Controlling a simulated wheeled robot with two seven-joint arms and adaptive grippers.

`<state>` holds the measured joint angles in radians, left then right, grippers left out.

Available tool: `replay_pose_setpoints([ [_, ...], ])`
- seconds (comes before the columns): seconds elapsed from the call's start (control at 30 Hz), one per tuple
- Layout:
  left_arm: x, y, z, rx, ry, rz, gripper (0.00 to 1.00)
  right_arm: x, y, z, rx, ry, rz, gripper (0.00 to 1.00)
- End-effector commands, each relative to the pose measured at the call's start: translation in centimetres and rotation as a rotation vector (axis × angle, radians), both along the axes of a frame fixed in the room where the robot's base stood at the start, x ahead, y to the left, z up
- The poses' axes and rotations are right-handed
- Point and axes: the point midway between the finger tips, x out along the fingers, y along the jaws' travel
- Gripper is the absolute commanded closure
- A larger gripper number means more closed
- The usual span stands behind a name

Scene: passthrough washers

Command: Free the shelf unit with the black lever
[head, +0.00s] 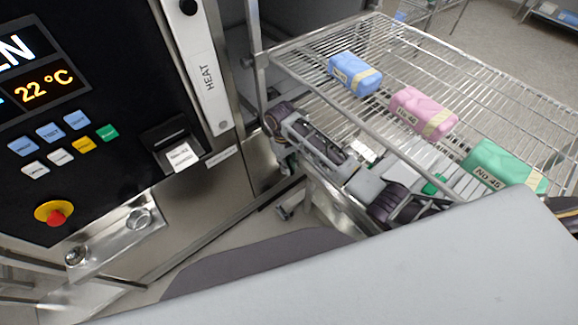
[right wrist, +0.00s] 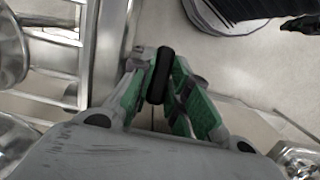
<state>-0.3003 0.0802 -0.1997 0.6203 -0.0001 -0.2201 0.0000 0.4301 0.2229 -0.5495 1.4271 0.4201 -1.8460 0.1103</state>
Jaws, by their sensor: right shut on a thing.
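The shelf unit is a wire rack (head: 480,85) on the right of the head view, standing beside the machine with the dark panel. The black lever (right wrist: 158,75) shows in the right wrist view as a dark rounded bar between the green finger pads. My right gripper (right wrist: 160,88) is shut on it. My left gripper is not in view.
Blue (head: 354,73), pink (head: 423,112) and green (head: 500,164) wrapped packs with bands lie on the rack's top. The control panel (head: 70,110) has a red emergency button (head: 55,214). A metal post (right wrist: 103,50) stands close left of the fingers. Floor is open at the back right.

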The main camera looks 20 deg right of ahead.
Motion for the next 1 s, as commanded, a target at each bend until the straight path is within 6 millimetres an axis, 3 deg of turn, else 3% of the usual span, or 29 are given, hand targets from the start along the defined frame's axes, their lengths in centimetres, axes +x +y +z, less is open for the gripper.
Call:
replay_pose_setpoints([
  [1.0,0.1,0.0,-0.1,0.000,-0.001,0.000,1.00,2.1,0.9,0.5,-0.100,0.241,0.000,1.00],
])
